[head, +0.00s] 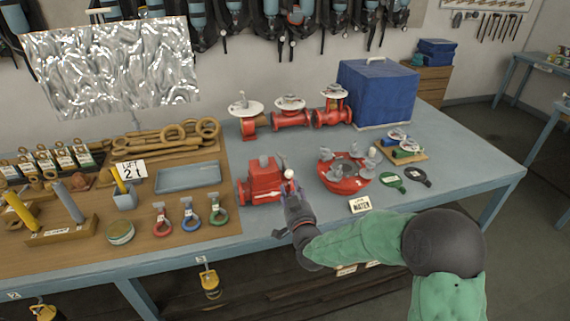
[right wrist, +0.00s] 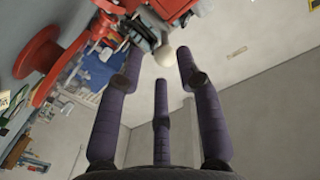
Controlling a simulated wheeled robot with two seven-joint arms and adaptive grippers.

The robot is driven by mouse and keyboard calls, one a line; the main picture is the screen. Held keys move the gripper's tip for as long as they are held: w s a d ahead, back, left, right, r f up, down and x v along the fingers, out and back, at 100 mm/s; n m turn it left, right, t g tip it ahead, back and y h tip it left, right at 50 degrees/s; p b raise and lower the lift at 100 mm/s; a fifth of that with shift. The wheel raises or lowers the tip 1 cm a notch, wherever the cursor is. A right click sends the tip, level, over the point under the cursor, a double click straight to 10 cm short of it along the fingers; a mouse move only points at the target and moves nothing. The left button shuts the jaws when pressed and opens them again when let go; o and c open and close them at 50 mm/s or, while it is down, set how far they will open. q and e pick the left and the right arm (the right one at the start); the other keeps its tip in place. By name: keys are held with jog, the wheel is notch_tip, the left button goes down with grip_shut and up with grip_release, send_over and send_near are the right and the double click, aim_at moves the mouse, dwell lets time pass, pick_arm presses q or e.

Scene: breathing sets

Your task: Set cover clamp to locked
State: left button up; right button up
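A red valve body (head: 262,182) with a blocky top stands on the blue-grey bench, right of the wooden board. A lever with a pale ball knob (head: 289,174) rises at its right side; I take this for the cover clamp, but cannot tell its locked or unlocked position. My right gripper (head: 291,192) is just in front of the knob. In the right wrist view, the gripper's dark fingers (right wrist: 160,70) are spread, and the pale knob (right wrist: 164,55) shows between their tips, not visibly gripped. Red parts of the valve (right wrist: 170,10) show above. My left gripper is out of view.
A round red flange part (head: 343,185) with grey clamps stands close on the right, near a white label card (head: 360,205). Red valves with white handwheels (head: 290,103) stand behind.

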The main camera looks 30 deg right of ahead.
aim_at(287, 164)
jog(key=shift+w+d+r, duration=0.15)
jog(key=shift+d+r, duration=0.25)
jog(key=shift+r, duration=0.35)
jog(key=shift+w+d, duration=0.1)
jog(key=shift+w, duration=0.2)
jog(key=b+x, duration=0.1)
jog(key=x, duration=0.8)
jog(key=shift+w+d+r, duration=0.2)
jog(key=shift+w, duration=0.15)
grip_shut()
